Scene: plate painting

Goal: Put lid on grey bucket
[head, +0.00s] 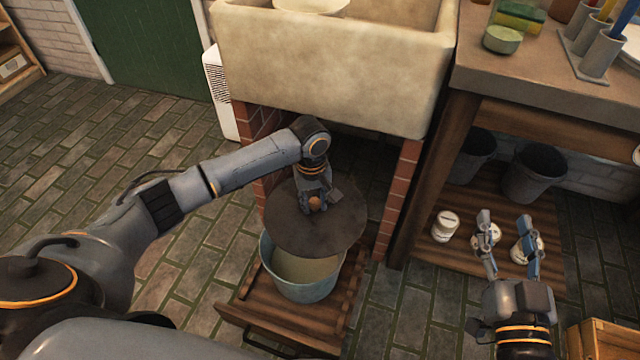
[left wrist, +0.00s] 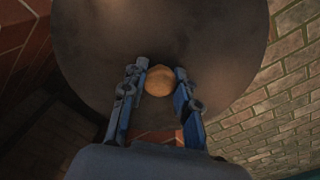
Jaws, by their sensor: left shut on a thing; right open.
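The dark round lid (head: 345,232) has a small round wooden knob, which shows in the left wrist view (left wrist: 159,81). My left gripper (head: 314,203) is shut on the lid's knob; its fingers show on both sides of the knob in the left wrist view (left wrist: 160,92). The grey bucket (head: 303,289) stands below on a wooden pull-out platform. The lid is above the bucket and covers its back part; the front of the opening shows a beige inside. I cannot tell whether the lid touches the rim. My right gripper (head: 508,232) is open at the right.
A large stone sink (head: 335,65) with brick supports (head: 400,195) stands behind and above the bucket. A wooden table (head: 550,85) is at the right, with dark buckets (head: 535,172) and white jars (head: 445,226) on its lower shelf. A wooden crate (head: 605,340) is at the lower right.

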